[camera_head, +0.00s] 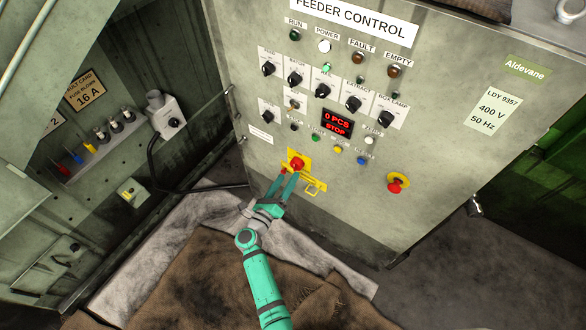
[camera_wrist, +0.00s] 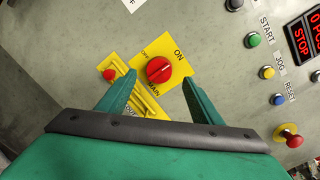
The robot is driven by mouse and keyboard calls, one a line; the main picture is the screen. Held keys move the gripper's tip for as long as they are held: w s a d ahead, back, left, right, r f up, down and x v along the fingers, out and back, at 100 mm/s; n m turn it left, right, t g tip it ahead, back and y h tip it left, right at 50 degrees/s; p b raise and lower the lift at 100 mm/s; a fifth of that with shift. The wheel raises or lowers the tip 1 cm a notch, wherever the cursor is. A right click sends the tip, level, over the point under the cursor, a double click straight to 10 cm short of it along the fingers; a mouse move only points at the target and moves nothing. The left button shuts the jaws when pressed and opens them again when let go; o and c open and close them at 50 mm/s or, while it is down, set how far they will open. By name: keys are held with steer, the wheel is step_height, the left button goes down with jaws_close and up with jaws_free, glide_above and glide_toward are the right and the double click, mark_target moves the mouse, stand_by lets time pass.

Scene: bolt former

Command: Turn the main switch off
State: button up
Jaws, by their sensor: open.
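The main switch is a red rotary knob on a yellow plate marked ON, OFF and MAIN, low on the grey feeder control panel. It shows in the wrist view (camera_wrist: 159,69) and in the head view (camera_head: 297,164). In the wrist view the knob's pale pointer mark is on its right side, toward the word ON. My gripper (camera_head: 286,182) is open, its two green fingers pointing at the panel. In the wrist view the gripper (camera_wrist: 157,98) has one finger on each side below the knob, with nothing between them. I cannot tell whether the fingertips touch the plate.
A yellow bracket with a red tip (camera_wrist: 110,75) is beside the switch plate. A red emergency button (camera_head: 396,184) is to the right. A display (camera_head: 337,123) reads 0 PCS STOP, with several knobs and buttons around it. A fuse box stands open at left.

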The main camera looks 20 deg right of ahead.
mark_target(294, 167)
steer(key=x, duration=0.6)
steer(key=c, duration=1.1)
